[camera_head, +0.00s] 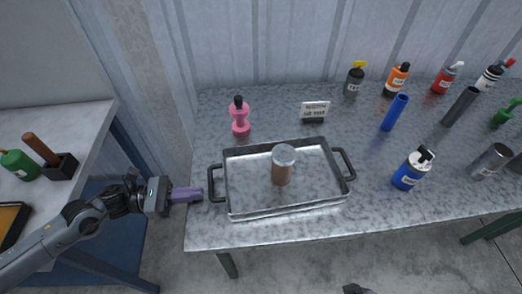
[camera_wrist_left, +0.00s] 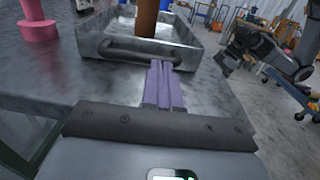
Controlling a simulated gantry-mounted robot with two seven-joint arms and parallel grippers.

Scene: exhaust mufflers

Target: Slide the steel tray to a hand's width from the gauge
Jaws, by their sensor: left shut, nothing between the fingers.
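The steel tray (camera_head: 245,212) is rectangular, with a dark handle at each end, and lies near the front edge of the grey speckled table. A brown cylinder with a pale top (camera_head: 282,168) stands in it. My left gripper (camera_head: 200,194) is shut and empty, its purple fingers pointing at the tray's left handle. In the left wrist view the fingertips (camera_wrist_left: 160,68) are at the handle of the tray (camera_wrist_left: 183,58); I cannot tell whether they touch. A dark arm, probably my right, shows there with its gripper end (camera_wrist_left: 223,62). I cannot make out which thing is the gauge.
A pink object with a dark top (camera_head: 240,118) and a small sign (camera_head: 315,110) stand behind the tray. More bottles line the back right. Table between tray and blue bottle is clear.

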